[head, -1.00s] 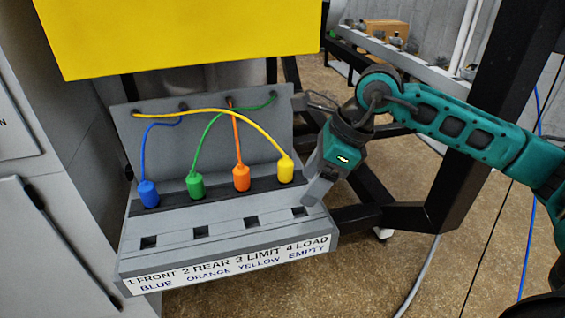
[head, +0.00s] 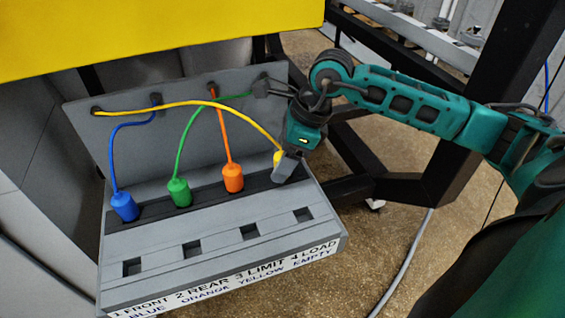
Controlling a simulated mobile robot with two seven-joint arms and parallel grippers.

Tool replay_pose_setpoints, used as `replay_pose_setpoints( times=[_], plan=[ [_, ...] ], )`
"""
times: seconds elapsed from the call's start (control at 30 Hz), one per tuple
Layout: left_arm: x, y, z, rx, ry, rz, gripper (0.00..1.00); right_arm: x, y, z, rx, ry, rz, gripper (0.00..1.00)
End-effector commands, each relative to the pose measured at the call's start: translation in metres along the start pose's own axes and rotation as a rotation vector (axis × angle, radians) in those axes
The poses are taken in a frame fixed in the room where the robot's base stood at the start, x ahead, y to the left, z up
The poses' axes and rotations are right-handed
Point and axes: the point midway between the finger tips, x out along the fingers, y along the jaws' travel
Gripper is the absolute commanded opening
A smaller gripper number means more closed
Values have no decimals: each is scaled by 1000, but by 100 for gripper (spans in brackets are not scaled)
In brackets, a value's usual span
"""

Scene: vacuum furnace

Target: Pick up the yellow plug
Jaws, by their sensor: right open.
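The yellow plug (head: 277,158) stands at the right end of the dark strip on the grey panel. Its yellow cable arches left to the panel's back plate. My right gripper (head: 285,172) is at the plug, pointing down, and covers most of it. Its jaws are open, with a finger in front of the plug. I cannot tell whether it touches the plug. My left gripper is not in view.
The orange plug (head: 233,178), green plug (head: 179,191) and blue plug (head: 124,206) stand left of it in the same strip. Several square sockets and a label (head: 230,285) lie in front. A yellow panel (head: 150,35) hangs above. A black post (head: 480,110) stands at the right.

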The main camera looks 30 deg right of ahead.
Motion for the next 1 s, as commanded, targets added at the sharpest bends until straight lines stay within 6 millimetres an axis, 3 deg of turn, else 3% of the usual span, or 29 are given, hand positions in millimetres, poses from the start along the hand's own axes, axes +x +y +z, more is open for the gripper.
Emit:
replay_pose_setpoints(
  times=[0.13, 0.4, 1.0],
  plan=[
    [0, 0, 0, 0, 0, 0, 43, 16, 0, 0, 0, 0, 1, 68],
    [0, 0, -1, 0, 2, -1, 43, 19, 0, 0, 0, 0, -1, 68],
    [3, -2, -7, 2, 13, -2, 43, 18, -1, 0, 0, 0, -2, 12]
  ],
)
